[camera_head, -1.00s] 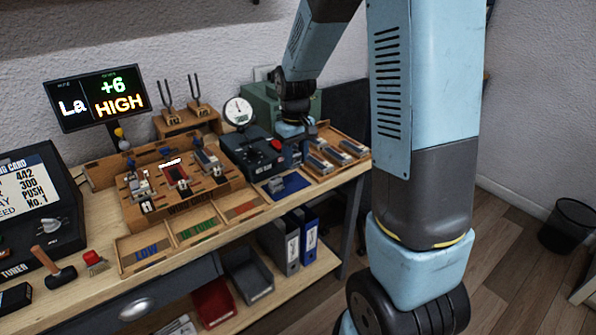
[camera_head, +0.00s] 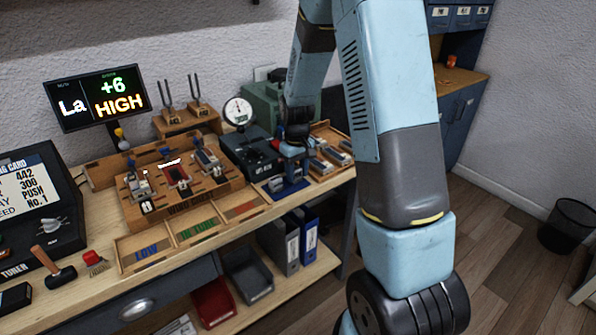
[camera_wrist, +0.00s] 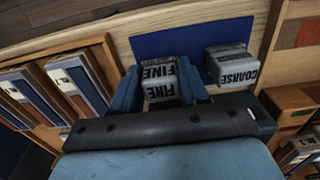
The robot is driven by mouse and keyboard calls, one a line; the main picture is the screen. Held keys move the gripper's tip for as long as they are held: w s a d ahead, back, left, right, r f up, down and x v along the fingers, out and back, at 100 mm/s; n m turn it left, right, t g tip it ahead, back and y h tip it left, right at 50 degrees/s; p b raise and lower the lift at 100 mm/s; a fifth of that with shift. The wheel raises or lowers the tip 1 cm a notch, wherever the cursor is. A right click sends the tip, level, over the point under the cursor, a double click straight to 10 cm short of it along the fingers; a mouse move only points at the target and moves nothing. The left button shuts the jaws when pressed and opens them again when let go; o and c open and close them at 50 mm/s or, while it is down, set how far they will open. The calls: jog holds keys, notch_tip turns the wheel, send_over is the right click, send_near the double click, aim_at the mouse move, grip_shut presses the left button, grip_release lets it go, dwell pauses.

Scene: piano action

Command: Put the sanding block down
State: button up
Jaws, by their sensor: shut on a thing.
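My gripper (camera_wrist: 160,88) is shut on a pale sanding block marked FINE (camera_wrist: 158,75), with a blue finger on each side of it. In the wrist view the held block overlaps the edge of a blue mat (camera_wrist: 170,45); I cannot tell whether it touches the mat. A second sanding block, marked COARSE (camera_wrist: 231,66), lies on the mat to the right of the held one.
A wooden tray of several blocks (camera_wrist: 65,80) lies left of my gripper in the wrist view. In the head view, the dial gauge device (camera_head: 250,150) and the wooden jig (camera_head: 180,190) stand to its left. The bench's front edge is close.

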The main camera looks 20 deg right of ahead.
aim_at(297, 170)
jog(key=o, duration=1.1)
notch_tip(297, 170, up, 12)
jog(key=s+r+m+t, duration=0.2)
jog(key=s+r+t, duration=0.1)
jog(key=s+r, duration=0.9)
jog(key=s+r+t, duration=0.1)
jog(key=s, duration=0.4)
jog(key=s+r+m, duration=0.1)
jog(key=s+r, duration=0.1)
jog(key=s, duration=0.3)
jog(key=s+r+t, duration=0.1)
jog(key=s+r, duration=0.1)
jog(key=s, duration=0.3)
jog(key=shift+s+m+t, duration=0.3)
jog(key=shift+s, duration=0.1)
